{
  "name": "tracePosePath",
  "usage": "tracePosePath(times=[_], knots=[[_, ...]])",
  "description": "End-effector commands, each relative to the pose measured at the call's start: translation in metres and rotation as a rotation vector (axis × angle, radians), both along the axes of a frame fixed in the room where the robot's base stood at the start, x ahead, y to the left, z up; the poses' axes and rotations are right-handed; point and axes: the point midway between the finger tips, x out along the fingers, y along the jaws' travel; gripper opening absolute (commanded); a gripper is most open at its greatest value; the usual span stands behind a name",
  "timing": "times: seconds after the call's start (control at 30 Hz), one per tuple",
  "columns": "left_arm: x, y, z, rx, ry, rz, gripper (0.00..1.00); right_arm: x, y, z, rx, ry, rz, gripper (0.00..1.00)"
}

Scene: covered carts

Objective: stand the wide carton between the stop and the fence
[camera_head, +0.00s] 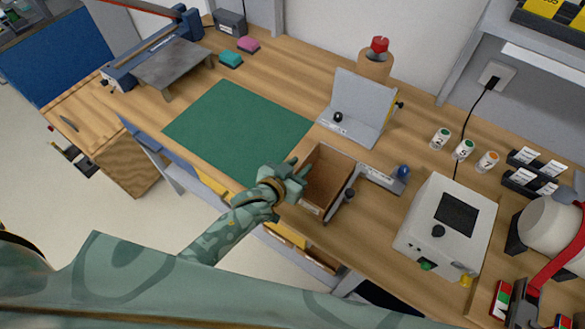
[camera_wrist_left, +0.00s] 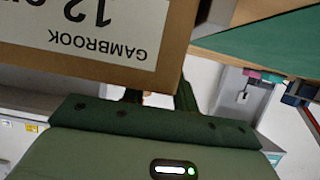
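The wide carton (camera_head: 325,182) is brown with a white label low on its near side. In the left wrist view the carton (camera_wrist_left: 85,30) fills the upper left, its GAMBROOK label upside down. My left gripper (camera_head: 299,169) is at the carton's left edge in the head view. In the left wrist view the carton covers part of the fingers, so whether they grip it is hidden. A grey low plate, which looks like the fence (camera_head: 380,180), lies just right of the carton. A dark knob, perhaps on the stop (camera_head: 348,194), is at the carton's near right side. My right gripper is out of view.
A green mat (camera_head: 237,127) leaves clear room left of the carton. A grey upright plate (camera_head: 362,103) stands behind it. A white box with a dark screen (camera_head: 443,229) stands to the right, with several small jars (camera_head: 463,149) behind. The bench's near edge is close.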

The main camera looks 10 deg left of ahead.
Motion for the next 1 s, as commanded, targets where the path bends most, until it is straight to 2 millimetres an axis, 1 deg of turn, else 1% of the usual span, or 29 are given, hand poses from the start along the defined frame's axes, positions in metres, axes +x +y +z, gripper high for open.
tracePosePath(times=[0.07,0.17,0.5,0.6,0.7,0.8,1.0], knots=[[-0.005,0.002,0.002,0.000,0.001,0.000,0.29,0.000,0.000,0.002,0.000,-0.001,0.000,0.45],[-0.019,0.007,0.009,0.001,0.001,0.001,0.29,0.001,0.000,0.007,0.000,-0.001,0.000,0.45],[-0.098,0.036,0.044,0.000,0.002,-0.001,0.29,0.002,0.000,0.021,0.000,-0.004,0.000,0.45],[-0.116,0.043,0.052,0.000,0.001,0.000,0.29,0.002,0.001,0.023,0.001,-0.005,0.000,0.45],[-0.130,0.048,0.057,0.000,0.001,0.000,0.29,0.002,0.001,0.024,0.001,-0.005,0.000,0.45],[-0.137,0.050,0.060,-0.001,0.000,0.000,0.29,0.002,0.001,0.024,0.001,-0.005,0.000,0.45],[-0.141,0.052,0.063,-0.001,-0.002,0.000,0.29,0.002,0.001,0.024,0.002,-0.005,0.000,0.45]])
